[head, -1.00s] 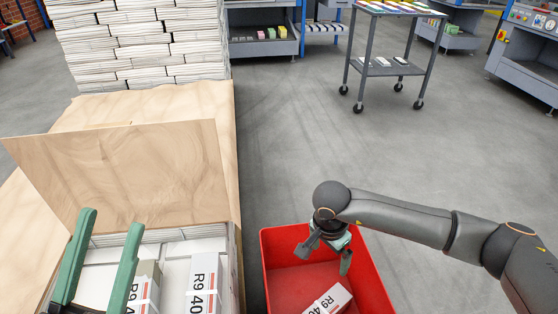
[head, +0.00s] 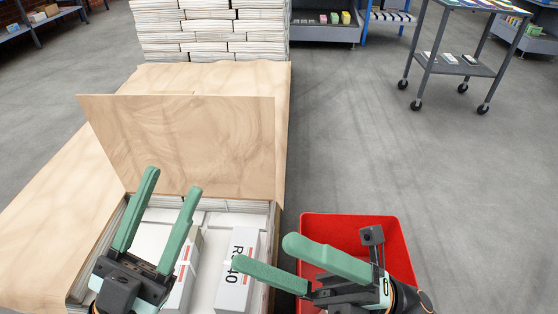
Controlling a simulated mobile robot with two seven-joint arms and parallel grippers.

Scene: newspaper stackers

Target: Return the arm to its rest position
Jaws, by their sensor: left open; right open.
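My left gripper (head: 173,181) is open, with green fingers pointing up over the left part of an open box. I see nothing between its fingers. My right gripper (head: 263,252) is open and empty, its green fingers pointing left from in front of the red bin (head: 401,232) toward the box. Its fingertips are over the box's right side in the picture; I cannot tell their height. White packs stand in the box, one labelled "R9 40" (head: 238,270). The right gripper and arm hide much of the bin's inside.
The box's wooden flap (head: 185,145) stands raised at its back. Behind are a plywood board (head: 215,80) and stacked newspapers (head: 205,30). A grey cart (head: 455,65) stands at the back right. The grey floor (head: 370,150) between is clear.

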